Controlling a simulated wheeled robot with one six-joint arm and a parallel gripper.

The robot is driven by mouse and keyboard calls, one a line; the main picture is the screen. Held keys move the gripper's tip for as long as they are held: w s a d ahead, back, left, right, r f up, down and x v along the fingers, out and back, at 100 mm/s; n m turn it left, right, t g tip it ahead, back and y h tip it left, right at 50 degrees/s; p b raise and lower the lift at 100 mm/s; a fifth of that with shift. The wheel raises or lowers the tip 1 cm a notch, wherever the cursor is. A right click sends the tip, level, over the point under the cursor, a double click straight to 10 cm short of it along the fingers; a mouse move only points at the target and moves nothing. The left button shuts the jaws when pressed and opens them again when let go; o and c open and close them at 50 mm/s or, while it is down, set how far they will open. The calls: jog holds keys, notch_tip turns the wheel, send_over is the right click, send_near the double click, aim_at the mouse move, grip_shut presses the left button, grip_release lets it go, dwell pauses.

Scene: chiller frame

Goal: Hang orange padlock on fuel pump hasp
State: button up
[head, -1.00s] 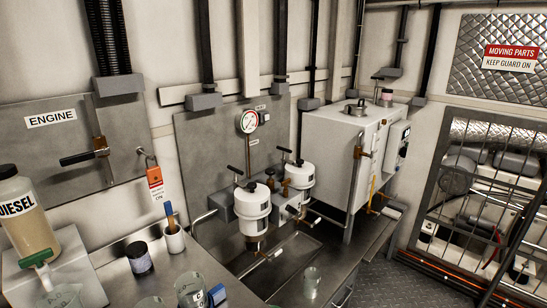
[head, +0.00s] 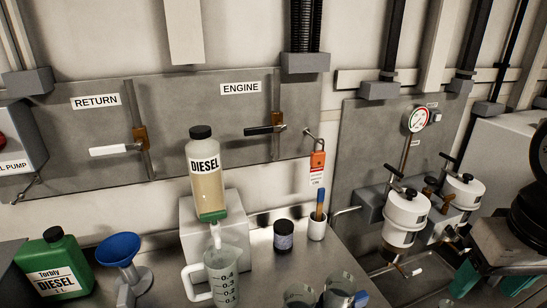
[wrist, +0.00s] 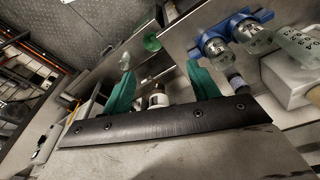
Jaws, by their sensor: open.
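The orange padlock (head: 318,160) hangs from a metal hook at the right edge of the engine panel, with a red and white tag below it. At the left edge of the head view, a grey box labelled "L PUMP" (head: 28,138) is partly cut off, with part of a red button. A thin metal piece (head: 28,188) under the box may be its hasp. My gripper (wrist: 162,88) is open, its teal fingers wide apart with nothing held between them. In the head view its teal parts (head: 465,278) show at the lower right, well right of the padlock.
A dark jar (head: 283,235) and a white brush cup (head: 317,228) stand under the padlock. White filters (head: 406,215) are to the right. A green can (head: 55,265) and blue funnel (head: 120,252) are left.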

aim_at(314, 156)
jog(key=w+a+f+t, duration=0.15)
jog(key=w+t, duration=0.25)
jog(key=w, duration=0.9)
jog(key=w+a+n+t+y, duration=0.1)
jog(key=w+a+t+y, duration=0.1)
jog(key=w+a, duration=0.3)
jog(key=w+a+f+n+t+y, duration=0.1)
jog(key=w+a+n+t+y, duration=0.1)
jog(key=w+a+t, duration=0.3)
jog(key=w+a+f+n+t+y, duration=0.1)
jog(key=w+a, duration=0.4)
jog(key=w, duration=0.5)
jog(key=shift+w+t+y, duration=0.2)
jog(key=shift+t+y, duration=0.2)
jog(key=shift+t, duration=0.25)
jog(key=shift+w+t+y, duration=0.15)
jog(key=shift+t+y, duration=0.25)
jog(key=shift+t, duration=0.25)
jog(key=shift+a+n, duration=0.25)
jog(key=shift+n, duration=0.05)
jog(key=shift+w+a+r, duration=0.1)
jog(key=shift+w+a, duration=0.1)
jog(key=x, duration=0.7)
jog(key=shift+a+r, duration=0.2)
jog(key=shift+a, duration=0.1)
jog(key=c, duration=1.2)
